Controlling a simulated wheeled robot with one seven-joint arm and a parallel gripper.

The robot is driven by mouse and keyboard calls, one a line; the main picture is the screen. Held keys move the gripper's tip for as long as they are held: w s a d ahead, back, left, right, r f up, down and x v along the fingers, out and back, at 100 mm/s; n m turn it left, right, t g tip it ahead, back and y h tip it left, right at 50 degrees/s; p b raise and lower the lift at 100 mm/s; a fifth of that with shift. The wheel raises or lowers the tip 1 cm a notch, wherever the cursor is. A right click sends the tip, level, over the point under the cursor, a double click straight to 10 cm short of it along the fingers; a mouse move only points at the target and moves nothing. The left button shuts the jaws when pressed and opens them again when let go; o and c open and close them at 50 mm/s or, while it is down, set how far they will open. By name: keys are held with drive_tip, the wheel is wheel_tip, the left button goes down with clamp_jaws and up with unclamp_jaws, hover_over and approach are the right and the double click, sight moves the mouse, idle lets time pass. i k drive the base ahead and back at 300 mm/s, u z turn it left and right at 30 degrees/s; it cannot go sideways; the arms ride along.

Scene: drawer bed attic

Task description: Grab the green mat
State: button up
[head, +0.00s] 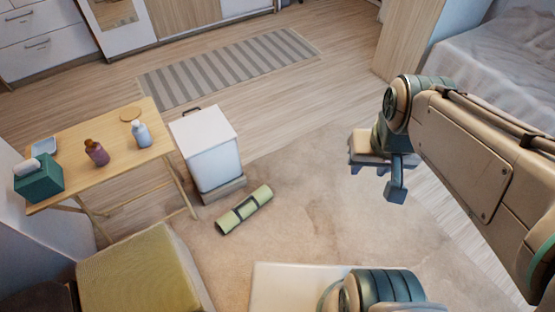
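A rolled-up green mat (244,210) with dark straps lies on the beige rug, just in front of a white bin-like box. Nothing covers it. My gripper (376,190) hangs at the end of my arm, to the right of the mat and apart from it. I see a blocky finger pointing down there, but cannot tell whether the fingers are open or shut. I see nothing held in it.
A wooden folding table (100,160) with bottles and a tissue box stands left. The white box (206,150) is close behind the mat. A yellow-green ottoman (140,272) is at front left. The beige rug (320,215) is clear between mat and gripper. A bed (495,65) is at right.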

sight(237, 215)
drive_tip(key=z, duration=0.55)
drive_tip(key=i, duration=2.95)
drive_tip(key=u, duration=4.05)
drive_tip(key=i, duration=0.5)
drive_tip(key=u, duration=0.05)
